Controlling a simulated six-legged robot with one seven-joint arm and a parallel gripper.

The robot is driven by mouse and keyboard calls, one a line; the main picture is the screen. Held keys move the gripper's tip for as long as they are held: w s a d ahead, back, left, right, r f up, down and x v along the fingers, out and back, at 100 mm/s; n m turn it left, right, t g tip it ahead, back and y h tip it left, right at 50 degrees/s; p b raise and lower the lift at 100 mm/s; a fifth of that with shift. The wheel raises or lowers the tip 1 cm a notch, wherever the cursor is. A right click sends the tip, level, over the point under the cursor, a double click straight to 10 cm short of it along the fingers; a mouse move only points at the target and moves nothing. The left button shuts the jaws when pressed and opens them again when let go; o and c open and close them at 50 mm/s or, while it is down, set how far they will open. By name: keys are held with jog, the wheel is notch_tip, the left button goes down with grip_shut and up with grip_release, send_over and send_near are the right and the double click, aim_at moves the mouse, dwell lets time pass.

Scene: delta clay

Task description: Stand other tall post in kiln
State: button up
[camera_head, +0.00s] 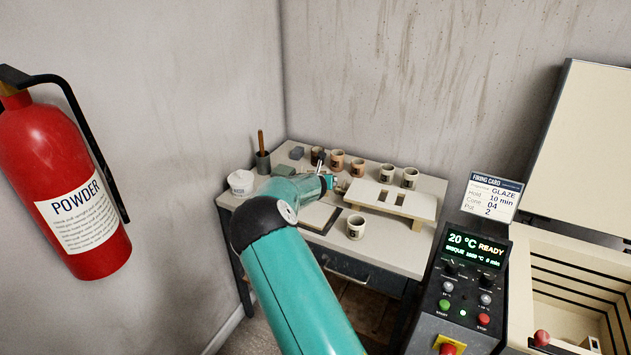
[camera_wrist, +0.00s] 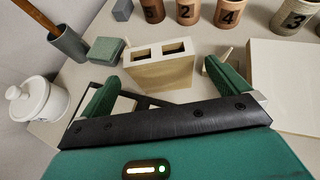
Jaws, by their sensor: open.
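A cream block with two square holes in its top, which looks like a tall post (camera_wrist: 158,74), stands upright on the table in the wrist view. My gripper (camera_wrist: 160,84) is open, with one green finger at each side of the block and gaps between. In the head view my gripper (camera_head: 331,183) is over the table's middle, and I cannot make out the block clearly there. The kiln (camera_head: 555,262) stands at the right with its lid up. A small pale piece with a dark hole (camera_head: 592,343) shows inside it, cut off by the frame's edge.
Several numbered cups (camera_wrist: 187,12) stand behind the block; one cup (camera_head: 356,227) stands at the table's front. A white lidded jar (camera_wrist: 38,98) and green block (camera_wrist: 105,50) are left. The control box (camera_head: 465,285) stands before the kiln.

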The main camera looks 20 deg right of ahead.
jog(key=s+a+r+n+g+y, duration=0.1)
jog(key=s+a+r+n+y, duration=0.9)
jog(key=s+a+r+n, duration=1.15)
jog(key=s+a+n+g, duration=0.25)
jog(key=s+n, duration=0.25)
jog(key=s, duration=0.4)
jog(key=s+a+n+g, duration=0.1)
jog(key=s+a+n, duration=0.3)
jog(key=s+n, duration=0.3)
jog(key=s+d+n+h, duration=0.2)
jog(key=s+n+h, duration=0.2)
jog(key=s+n, duration=0.4)
jog(key=s+f, duration=0.1)
jog(key=s, duration=0.5)
jog(key=shift+s+d+g, duration=0.15)
jog(key=shift+s+g, duration=0.1)
jog(key=shift+g, duration=0.1)
